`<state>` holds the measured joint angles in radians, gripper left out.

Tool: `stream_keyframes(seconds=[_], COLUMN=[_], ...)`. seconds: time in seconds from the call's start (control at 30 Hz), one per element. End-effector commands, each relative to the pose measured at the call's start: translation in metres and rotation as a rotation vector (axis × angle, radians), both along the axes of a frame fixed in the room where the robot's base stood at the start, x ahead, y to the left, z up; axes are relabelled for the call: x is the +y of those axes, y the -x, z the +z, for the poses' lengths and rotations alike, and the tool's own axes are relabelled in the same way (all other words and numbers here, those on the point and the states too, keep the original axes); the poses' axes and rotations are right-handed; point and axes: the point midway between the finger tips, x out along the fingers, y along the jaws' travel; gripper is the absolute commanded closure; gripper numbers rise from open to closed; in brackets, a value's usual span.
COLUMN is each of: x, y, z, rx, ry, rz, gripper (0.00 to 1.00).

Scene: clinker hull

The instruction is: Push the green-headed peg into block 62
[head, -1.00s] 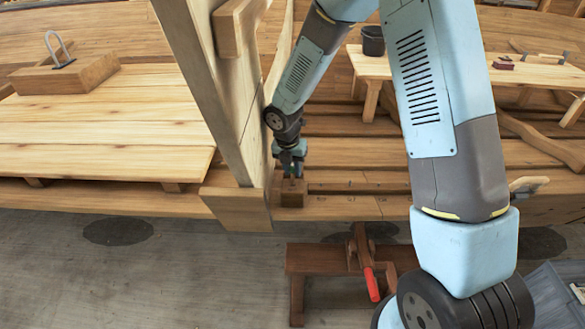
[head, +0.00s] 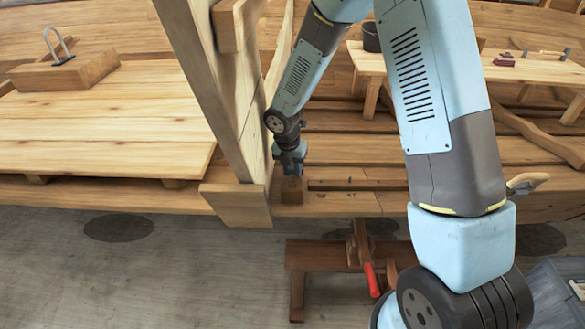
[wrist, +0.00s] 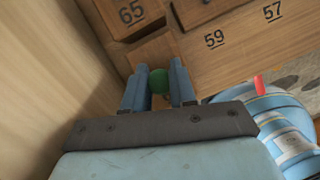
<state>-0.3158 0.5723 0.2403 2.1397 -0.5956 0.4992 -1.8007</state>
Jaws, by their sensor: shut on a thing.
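The green-headed peg (wrist: 158,80) shows as a round green head between the two fingers of my gripper (wrist: 159,92) in the wrist view. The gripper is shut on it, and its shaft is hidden. In the head view my gripper (head: 292,173) points down, just over a small brown wooden block (head: 291,190) beside the upright timber. No number is readable on that block. The number 62 does not show in either view, so I cannot tell which block it is or how deep the peg sits.
A block marked 65 (wrist: 131,14) and wood marked 59 and 57 (wrist: 240,35) lie beyond the fingers. A tall timber (head: 225,90) stands close left of my gripper. A red-handled clamp (head: 370,278) is on a low trestle in front. A bench (head: 520,72) stands back right.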

Motion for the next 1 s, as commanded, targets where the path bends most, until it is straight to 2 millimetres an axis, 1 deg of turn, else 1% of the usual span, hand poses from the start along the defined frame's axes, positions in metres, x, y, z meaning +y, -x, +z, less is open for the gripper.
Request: stream_keyframes(seconds=[0.1, 0.13, 0.4, 0.7, 1.0], x=[0.0, 0.0, 0.0, 0.0, 0.0], y=[0.001, 0.001, 0.001, 0.0, -0.009], z=[-0.001, -0.002, -0.001, 0.001, 0.028], rx=[0.002, 0.002, 0.002, 0.002, 0.0], ry=[0.0, 0.0, 0.0, -0.001, -0.001], rz=[0.001, 0.001, 0.0, -0.001, -0.002], gripper=[1.0, 0.71, 0.46, 0.44, 0.44])
